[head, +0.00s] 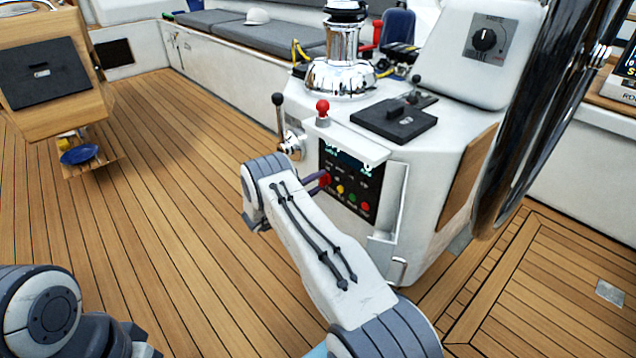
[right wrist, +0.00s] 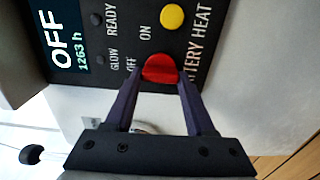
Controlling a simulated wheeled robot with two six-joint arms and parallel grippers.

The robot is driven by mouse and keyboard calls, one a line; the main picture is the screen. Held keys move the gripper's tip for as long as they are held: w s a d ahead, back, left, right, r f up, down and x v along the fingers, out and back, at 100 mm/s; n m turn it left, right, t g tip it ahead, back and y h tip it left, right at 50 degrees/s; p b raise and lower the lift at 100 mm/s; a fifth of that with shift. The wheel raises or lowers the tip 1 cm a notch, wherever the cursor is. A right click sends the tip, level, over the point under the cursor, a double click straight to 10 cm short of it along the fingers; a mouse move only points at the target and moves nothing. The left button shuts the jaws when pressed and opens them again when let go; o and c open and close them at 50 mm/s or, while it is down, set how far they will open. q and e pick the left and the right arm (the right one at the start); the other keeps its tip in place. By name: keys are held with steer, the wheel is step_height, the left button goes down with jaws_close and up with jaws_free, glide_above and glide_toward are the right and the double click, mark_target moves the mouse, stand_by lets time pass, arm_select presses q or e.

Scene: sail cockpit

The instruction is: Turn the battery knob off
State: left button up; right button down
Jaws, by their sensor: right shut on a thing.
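The battery knob (right wrist: 160,69) is red and round, on a dark engine panel (head: 349,188) on the side of the white console. In the right wrist view, the labels OFF and ON stand beside it, with part of BATTERY HEAT. My right gripper (right wrist: 160,83) has its two purple fingers on either side of the knob and is shut on it. In the head view the right gripper (head: 319,183) reaches the panel's left part, and my forearm hides some of the console. The knob's pointer direction cannot be told. My left gripper is out of view.
Yellow, green and red buttons (head: 352,197) sit close to the knob. The panel display (right wrist: 67,38) reads OFF and 1263 h. Above stand a red-topped lever (head: 322,110) and a black-knobbed lever (head: 279,115). A steering wheel (head: 540,110) is at right. The deck at left is mostly clear.

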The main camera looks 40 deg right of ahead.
steer(key=shift+a, duration=0.15)
steer(key=shift+c, duration=1.2)
jaws_free()
steer(key=a+p, duration=0.2)
steer(key=a, duration=0.8)
steer(key=shift+s+a, duration=0.15)
steer(key=shift+s, duration=0.25)
